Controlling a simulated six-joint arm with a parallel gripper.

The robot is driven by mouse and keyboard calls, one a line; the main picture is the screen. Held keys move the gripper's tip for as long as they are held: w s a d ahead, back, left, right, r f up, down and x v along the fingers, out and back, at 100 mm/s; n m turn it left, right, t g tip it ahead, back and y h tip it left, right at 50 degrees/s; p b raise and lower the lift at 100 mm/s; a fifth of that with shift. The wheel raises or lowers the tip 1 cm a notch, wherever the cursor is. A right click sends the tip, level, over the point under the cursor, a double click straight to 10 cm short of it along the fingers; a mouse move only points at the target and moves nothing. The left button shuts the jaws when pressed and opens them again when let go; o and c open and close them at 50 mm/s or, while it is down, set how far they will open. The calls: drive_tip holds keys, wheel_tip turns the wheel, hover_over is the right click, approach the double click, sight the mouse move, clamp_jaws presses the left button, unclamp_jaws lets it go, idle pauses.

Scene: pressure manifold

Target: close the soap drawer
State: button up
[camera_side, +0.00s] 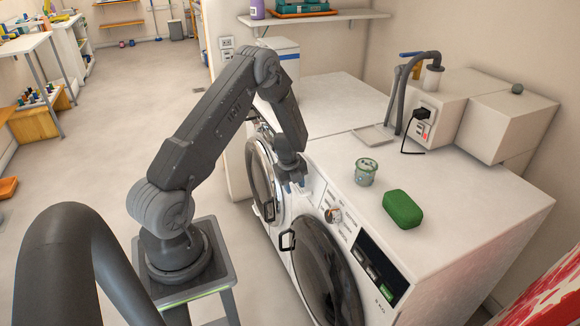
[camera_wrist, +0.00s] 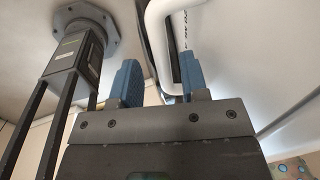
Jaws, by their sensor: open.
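My gripper (camera_side: 293,184) is at the upper front edge of the white washer in the side view, close to its control panel. In the wrist view its two blue fingers (camera_wrist: 158,82) stand apart, with nothing clamped between them. A white rounded loop (camera_wrist: 154,42), possibly the soap drawer's handle, hangs close to the fingers, beside the right one. I cannot tell whether they touch. The soap drawer cannot be made out clearly in the side view, where my gripper covers part of the washer's front.
A dial (camera_side: 333,215) and a dark display panel (camera_side: 382,268) lie right of my gripper. Round doors with dark handles (camera_side: 288,241) are below. On top stand a small tin (camera_side: 366,172), a green block (camera_side: 402,209) and white boxes (camera_side: 508,122).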

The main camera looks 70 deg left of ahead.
drive_tip(key=s, duration=1.8)
wheel_tip(320, 180, up, 14)
drive_tip(key=s+f, duration=0.1)
drive_tip(key=s, duration=0.2)
drive_tip(key=w+d+r+n+t+y, duration=0.3)
drive_tip(key=w+d+r+n, duration=0.1)
drive_tip(key=r, duration=0.4)
drive_tip(key=w+d+r+n+t+y, duration=0.2)
drive_tip(key=w+d+r+n+y, duration=0.2)
drive_tip(key=w+r+n, duration=0.2)
drive_tip(key=shift+w+d+r+n+t, duration=0.3)
drive_tip(key=shift+w+r+t, duration=0.1)
drive_tip(key=shift+w+r, duration=0.9)
drive_tip(key=shift+s+r, duration=0.1)
